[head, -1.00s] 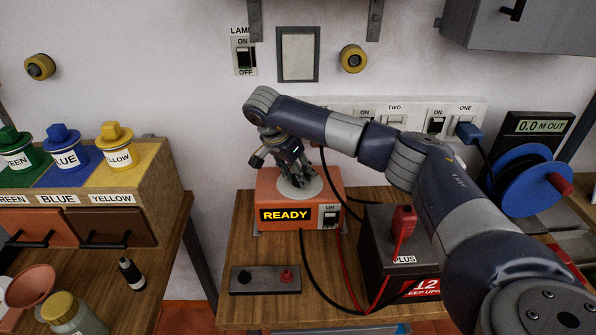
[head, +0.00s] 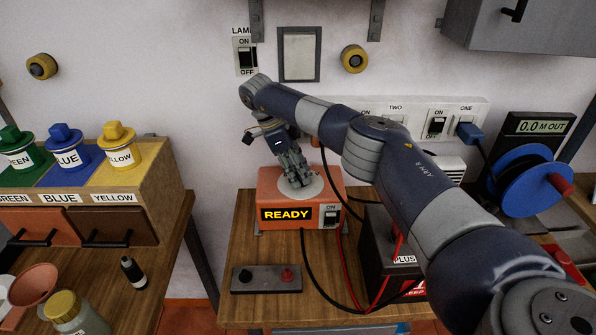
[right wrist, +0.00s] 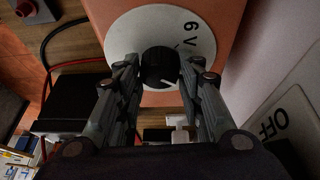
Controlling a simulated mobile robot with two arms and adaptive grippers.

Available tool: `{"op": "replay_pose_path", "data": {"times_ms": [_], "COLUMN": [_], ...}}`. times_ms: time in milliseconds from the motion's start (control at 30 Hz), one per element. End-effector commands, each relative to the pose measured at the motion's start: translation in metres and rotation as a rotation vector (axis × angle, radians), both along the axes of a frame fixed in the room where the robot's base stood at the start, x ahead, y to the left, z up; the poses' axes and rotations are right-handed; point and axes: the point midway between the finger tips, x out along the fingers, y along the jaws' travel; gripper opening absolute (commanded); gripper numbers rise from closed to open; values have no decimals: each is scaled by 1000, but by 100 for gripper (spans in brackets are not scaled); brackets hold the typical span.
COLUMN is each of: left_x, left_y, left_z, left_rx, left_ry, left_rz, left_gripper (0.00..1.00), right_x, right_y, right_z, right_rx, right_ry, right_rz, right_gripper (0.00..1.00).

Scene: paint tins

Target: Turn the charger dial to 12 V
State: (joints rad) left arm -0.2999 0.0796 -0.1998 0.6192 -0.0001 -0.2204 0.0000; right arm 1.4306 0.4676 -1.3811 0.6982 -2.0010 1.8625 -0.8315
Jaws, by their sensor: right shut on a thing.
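The orange charger (head: 275,200) stands on the small wooden table, its front display reading READY. A white round dial plate (head: 312,188) lies on its top. In the right wrist view the plate (right wrist: 205,35) shows "6 V" at the upper right, and a black knob (right wrist: 158,66) with a pale pointer line is at its middle. My right gripper (head: 297,183) reaches down to the dial, and in the right wrist view its fingers (right wrist: 159,75) are shut on the knob. The pointer line aims toward the lower right there. Any 12 V mark is hidden. My left gripper is not in view.
The charger's ON switch (head: 331,215) is on its front right. A dark battery (head: 375,245) stands right of the charger, with red and black cables near it. My right arm passes over the battery.

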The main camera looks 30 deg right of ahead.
Motion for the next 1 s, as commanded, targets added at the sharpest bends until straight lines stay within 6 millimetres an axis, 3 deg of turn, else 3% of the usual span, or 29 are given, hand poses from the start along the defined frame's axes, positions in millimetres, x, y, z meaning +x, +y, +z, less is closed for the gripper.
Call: {"op": "replay_pose_path", "data": {"times_ms": [667,700,767,800,1000], "left_x": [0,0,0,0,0], "left_y": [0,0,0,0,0], "left_z": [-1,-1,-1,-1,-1], "left_rx": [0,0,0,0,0], "left_ry": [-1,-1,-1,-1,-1], "left_rz": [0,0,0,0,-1], "left_gripper": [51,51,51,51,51], "right_x": [0,0,0,0,0], "right_y": [0,0,0,0,0], "right_z": [-1,-1,-1,-1,0], "right_rx": [1,1,1,1,1], "right_ry": [0,0,0,0,0], "right_rz": [-66,-66,-66,-66,-64], "right_gripper": [11,37,51,55,55]}}
